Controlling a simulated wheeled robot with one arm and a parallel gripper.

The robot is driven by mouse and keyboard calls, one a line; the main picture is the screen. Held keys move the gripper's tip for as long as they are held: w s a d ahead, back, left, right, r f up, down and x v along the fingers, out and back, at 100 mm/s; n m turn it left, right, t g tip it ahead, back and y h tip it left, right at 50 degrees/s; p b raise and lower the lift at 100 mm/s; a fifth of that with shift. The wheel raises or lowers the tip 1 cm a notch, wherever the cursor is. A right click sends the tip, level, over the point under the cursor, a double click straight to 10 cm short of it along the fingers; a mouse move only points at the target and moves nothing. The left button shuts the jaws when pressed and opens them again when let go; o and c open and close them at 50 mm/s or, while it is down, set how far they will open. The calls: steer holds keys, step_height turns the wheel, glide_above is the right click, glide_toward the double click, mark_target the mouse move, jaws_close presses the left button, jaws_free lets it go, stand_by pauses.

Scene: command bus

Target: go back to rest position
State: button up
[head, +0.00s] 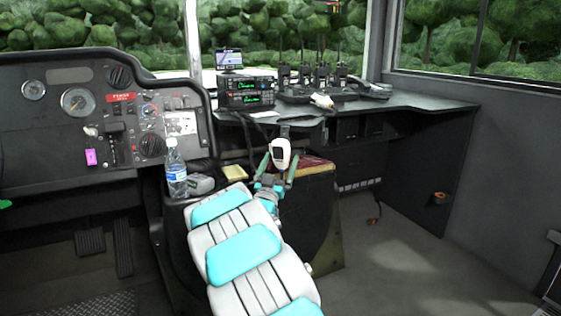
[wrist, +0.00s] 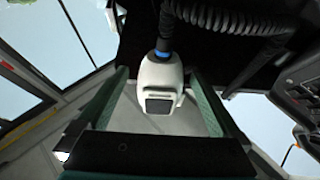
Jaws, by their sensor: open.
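My gripper (head: 279,158) is open at the end of my white and cyan arm, above the dark cabinet right of the dashboard. In the wrist view the two green fingers (wrist: 156,76) stand wide apart. A white handheld device (head: 279,153) with a dark face shows between the fingertips. In the wrist view the device (wrist: 161,75) has a blue collar and sits by a black coiled cord (wrist: 230,18). Gaps show between it and both fingers there. What holds the device up is hard to see.
A water bottle (head: 175,172), a grey device (head: 201,185) and a yellow pad (head: 235,172) stand left of my gripper. A reddish book (head: 312,165) lies on the right. Radios (head: 250,92) and several handsets stand on the desk (head: 430,103) behind.

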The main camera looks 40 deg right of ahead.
steer(key=v, duration=0.7)
steer(key=shift+a, duration=0.1)
